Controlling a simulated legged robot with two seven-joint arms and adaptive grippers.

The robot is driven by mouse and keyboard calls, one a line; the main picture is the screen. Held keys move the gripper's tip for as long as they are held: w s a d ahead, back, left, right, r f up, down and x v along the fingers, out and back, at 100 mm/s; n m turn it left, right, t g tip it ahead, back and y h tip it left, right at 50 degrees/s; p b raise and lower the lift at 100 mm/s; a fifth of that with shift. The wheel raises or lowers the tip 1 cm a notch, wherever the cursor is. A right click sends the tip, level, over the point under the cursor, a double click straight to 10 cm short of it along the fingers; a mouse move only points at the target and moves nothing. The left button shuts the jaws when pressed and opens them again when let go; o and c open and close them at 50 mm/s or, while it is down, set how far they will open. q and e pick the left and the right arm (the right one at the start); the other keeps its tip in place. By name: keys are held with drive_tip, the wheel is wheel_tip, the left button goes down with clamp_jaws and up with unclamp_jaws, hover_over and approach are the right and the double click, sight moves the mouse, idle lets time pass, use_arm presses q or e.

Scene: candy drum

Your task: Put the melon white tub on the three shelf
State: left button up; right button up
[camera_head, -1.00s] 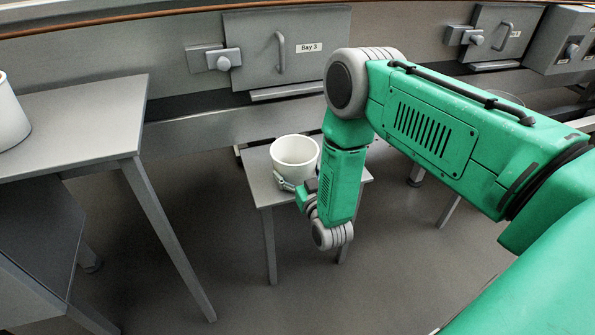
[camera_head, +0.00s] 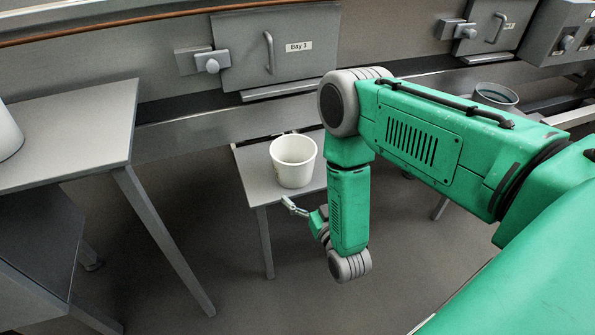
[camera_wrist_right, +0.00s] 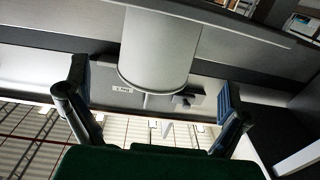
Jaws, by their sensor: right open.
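A white tub (camera_head: 293,162) stands upright on a small grey table below the Bay 3 panel. Its mouth faces up and looks empty; no melon marking can be made out. My right gripper (camera_head: 292,206) is in front of the table, a little below and apart from the tub. In the right wrist view the open fingers of my right gripper (camera_wrist_right: 150,108) are spread wide, with the white tub (camera_wrist_right: 158,50) beyond and between them, not gripped. My left gripper is not in view.
The small grey table (camera_head: 258,178) has bare room left of the tub. A taller grey table (camera_head: 75,125) at left carries another white container (camera_head: 8,132), cut by the edge. The Bay 3 panel (camera_head: 275,52) is on the back wall. A grey round container (camera_head: 495,95) stands at right.

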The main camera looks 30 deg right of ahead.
drive_tip(key=s+a+f+n+g+y+p, duration=0.1)
drive_tip(key=s+a+g+y+p, duration=0.15)
drive_tip(key=s+g, duration=0.5)
drive_tip(key=s+a+f+n+g+y+p, duration=0.1)
drive_tip(key=s+a+f+g+p, duration=0.3)
drive_tip(key=s, duration=0.7)
drive_tip(key=s+d+r+n+g+p, duration=0.1)
drive_tip(key=s+r+g+p, duration=0.1)
drive_tip(key=s+r+g, duration=0.3)
drive_tip(key=shift+s+r, duration=1.8)
drive_tip(key=shift+r, duration=0.25)
